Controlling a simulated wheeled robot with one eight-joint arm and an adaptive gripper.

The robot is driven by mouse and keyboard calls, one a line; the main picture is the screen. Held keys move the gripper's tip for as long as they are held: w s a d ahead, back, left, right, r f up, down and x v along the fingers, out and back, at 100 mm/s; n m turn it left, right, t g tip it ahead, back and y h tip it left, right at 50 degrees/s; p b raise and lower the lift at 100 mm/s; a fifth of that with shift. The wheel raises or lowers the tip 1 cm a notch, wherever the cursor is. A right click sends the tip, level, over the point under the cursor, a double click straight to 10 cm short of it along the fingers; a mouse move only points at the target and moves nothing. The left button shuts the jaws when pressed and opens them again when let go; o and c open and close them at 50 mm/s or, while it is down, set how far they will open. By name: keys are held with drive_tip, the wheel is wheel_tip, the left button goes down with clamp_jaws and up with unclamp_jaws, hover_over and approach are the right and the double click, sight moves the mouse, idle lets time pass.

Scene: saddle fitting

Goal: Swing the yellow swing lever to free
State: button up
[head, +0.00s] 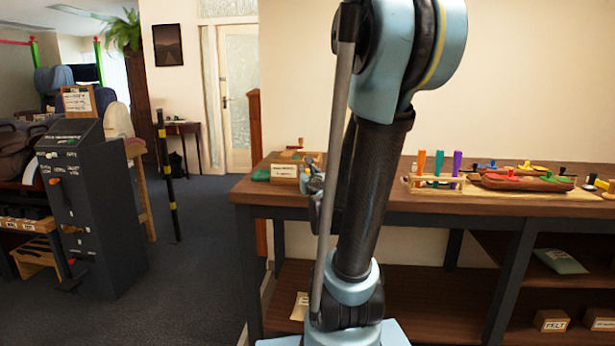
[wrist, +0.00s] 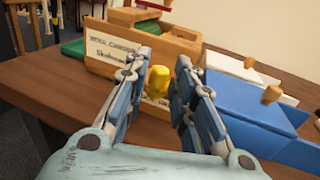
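In the wrist view a yellow knob-like piece (wrist: 158,80) shows between the two fingers of my gripper (wrist: 162,70), in front of a wooden box. Whether it is the end of the yellow swing lever I cannot tell; its lower part and mount are hidden. The fingers are apart, with visible space between them and the yellow piece. In the head view my gripper (head: 314,182) is small and partly hidden by my arm, near the left end of the workbench (head: 300,198). The yellow piece cannot be made out there.
A labelled wooden box (wrist: 112,55) stands just beyond the fingers. A blue block with a wooden knob (wrist: 245,112) lies close on the right, with a white one behind it. A peg rack (head: 437,184) and a board of coloured levers stand farther right on the bench.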

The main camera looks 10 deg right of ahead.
drive_tip(key=shift+s, duration=0.15)
drive_tip(key=s, duration=1.1)
drive_tip(key=shift+s, duration=0.2)
idle(0.9)
drive_tip(key=shift+a+f, duration=0.1)
